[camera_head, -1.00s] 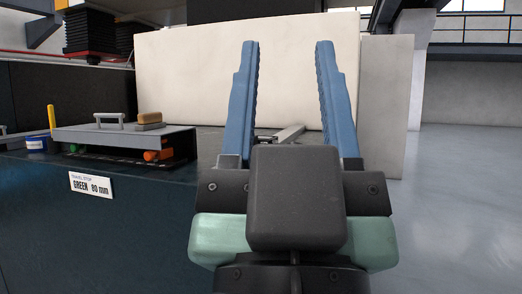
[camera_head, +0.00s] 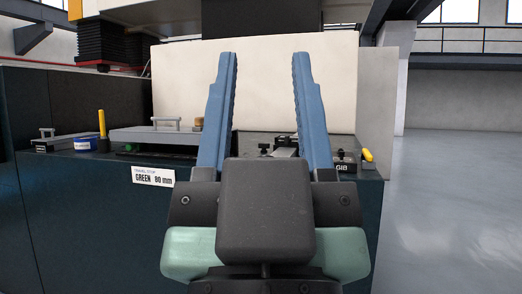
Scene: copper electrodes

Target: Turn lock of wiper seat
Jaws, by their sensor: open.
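My gripper (camera_head: 264,56) is in the middle of the view, pointing up and away with its two blue fingers wide apart. Nothing is between them in its grasp. Behind and between the fingers, a light metal bar (camera_head: 291,165) and a small black knob (camera_head: 264,149) show on the machine bed. I cannot tell which part is the wiper seat or its lock. The fingers and my gripper's body hide part of the bed.
A grey cover with a handle (camera_head: 152,134) sits left on the dark machine (camera_head: 90,210), above a "GREEN 80 mm" label (camera_head: 153,176). Yellow handles stand left (camera_head: 102,124) and right (camera_head: 368,155), the latter by a "GIB" block (camera_head: 344,162). Open floor lies right.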

